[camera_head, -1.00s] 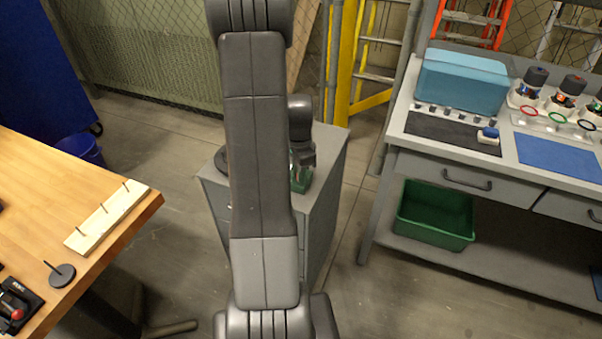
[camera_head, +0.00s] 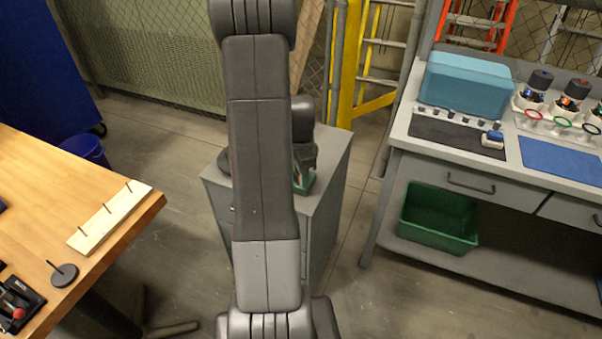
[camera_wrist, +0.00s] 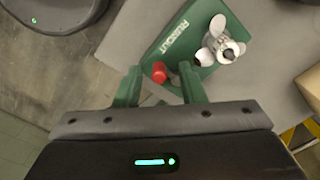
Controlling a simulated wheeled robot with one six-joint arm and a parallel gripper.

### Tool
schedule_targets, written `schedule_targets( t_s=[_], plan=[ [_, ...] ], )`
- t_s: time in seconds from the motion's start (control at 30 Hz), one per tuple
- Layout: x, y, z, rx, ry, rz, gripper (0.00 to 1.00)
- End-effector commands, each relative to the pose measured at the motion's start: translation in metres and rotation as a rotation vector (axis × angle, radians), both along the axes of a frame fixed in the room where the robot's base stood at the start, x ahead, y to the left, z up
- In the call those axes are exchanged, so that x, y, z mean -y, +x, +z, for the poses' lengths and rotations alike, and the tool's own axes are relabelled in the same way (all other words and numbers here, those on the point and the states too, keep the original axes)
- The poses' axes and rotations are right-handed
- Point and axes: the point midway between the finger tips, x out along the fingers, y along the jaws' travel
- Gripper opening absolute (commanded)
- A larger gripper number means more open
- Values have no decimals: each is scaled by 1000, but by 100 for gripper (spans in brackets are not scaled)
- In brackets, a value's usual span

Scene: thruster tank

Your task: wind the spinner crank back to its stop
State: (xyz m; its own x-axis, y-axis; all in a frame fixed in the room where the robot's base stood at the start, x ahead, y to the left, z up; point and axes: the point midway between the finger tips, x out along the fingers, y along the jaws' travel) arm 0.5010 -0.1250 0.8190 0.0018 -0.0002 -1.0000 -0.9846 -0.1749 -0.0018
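The green spinner base marked RUNOUT (camera_wrist: 178,38) sits on the grey cabinet in the wrist view. A silver propeller (camera_wrist: 221,41) is mounted at its right. The crank's red knob (camera_wrist: 159,72) shows near the base's lower edge, with its short arm to the right of it. My gripper (camera_wrist: 160,80) has its two green fingers spread on either side of the red knob, apart from each other. I cannot tell whether a finger touches the knob or crank arm. In the head view, a green part of the spinner (camera_head: 304,182) shows beneath my wrist; my arm hides the rest.
The grey cabinet (camera_head: 318,230) stands between a wooden table (camera_head: 60,180) at left and a workbench (camera_head: 400,130) at right. A green bin (camera_head: 438,215) is on the bench's lower shelf. A cardboard-coloured box (camera_wrist: 311,88) is at the wrist view's right edge.

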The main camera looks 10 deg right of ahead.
Motion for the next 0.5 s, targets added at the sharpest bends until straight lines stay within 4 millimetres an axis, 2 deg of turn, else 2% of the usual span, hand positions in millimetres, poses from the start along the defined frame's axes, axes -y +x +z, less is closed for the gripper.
schedule_targets(
  t_s=[0.27,0.37,0.5],
  plan=[
    [0,0,6,0,0,0,36],
    [0,0,20,3,0,0,36],
    [0,1,51,5,-1,0,36]
  ],
)
